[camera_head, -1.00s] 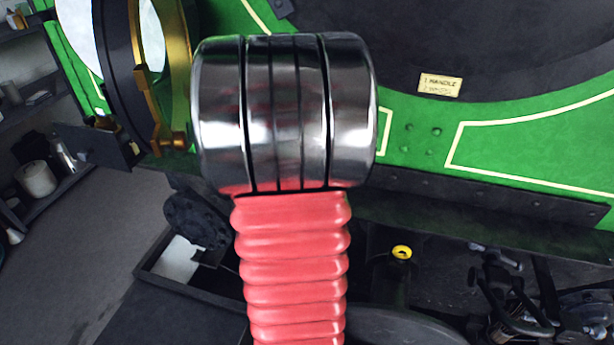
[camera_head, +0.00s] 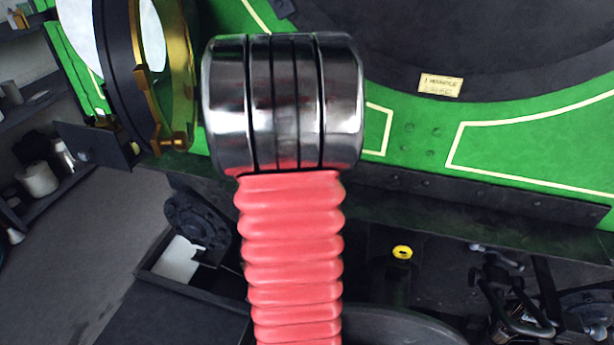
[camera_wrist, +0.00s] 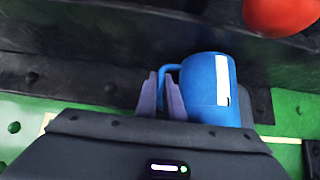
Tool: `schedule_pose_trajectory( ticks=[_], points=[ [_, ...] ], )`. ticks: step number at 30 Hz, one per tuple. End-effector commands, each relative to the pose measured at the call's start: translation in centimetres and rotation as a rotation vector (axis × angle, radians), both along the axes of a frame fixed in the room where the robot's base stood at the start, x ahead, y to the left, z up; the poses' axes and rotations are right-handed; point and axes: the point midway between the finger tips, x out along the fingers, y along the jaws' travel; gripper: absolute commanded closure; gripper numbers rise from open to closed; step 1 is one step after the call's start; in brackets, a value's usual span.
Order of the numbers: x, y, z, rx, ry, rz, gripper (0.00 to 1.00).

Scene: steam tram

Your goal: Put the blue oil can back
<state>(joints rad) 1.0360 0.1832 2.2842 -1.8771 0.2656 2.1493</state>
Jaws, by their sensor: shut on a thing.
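The blue oil can (camera_wrist: 207,88) shows in the wrist view, right of the middle, with a white stripe on its side. Its handle points left. My gripper (camera_wrist: 162,95) is shut on the can's handle, with one finger on either side of it. The can's lower part is hidden behind the dark body of my gripper. In the head view my arm's metal joint and red bellows fill the middle, and neither the can nor my gripper can be seen there.
A green panel with cream lines (camera_head: 535,150) stands behind my arm, with a dark ledge (camera_head: 480,192) below it. A round brass-rimmed window (camera_head: 172,75) is at left. A red round thing (camera_wrist: 283,12) is near the can. Shelves (camera_head: 60,187) stand far left.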

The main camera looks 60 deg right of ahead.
Motion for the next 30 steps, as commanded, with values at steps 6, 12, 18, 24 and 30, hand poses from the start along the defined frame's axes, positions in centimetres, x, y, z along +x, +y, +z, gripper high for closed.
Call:
schedule_pose_trajectory(
  ticks=[6, 12, 18, 24, 30],
  points=[
    [0.04, -0.04, -0.27, -0.002, -0.001, 0.001, 1.00],
    [0.03, -0.04, -0.28, -0.002, -0.001, 0.001, 1.00],
    [0.01, -0.01, -0.71, 0.000, 0.000, 0.001, 0.91],
    [0.01, -0.01, -0.69, -0.001, 0.000, 0.001, 0.77],
    [0.02, -0.01, -0.69, 0.000, 0.000, 0.001, 0.73]
  ],
)
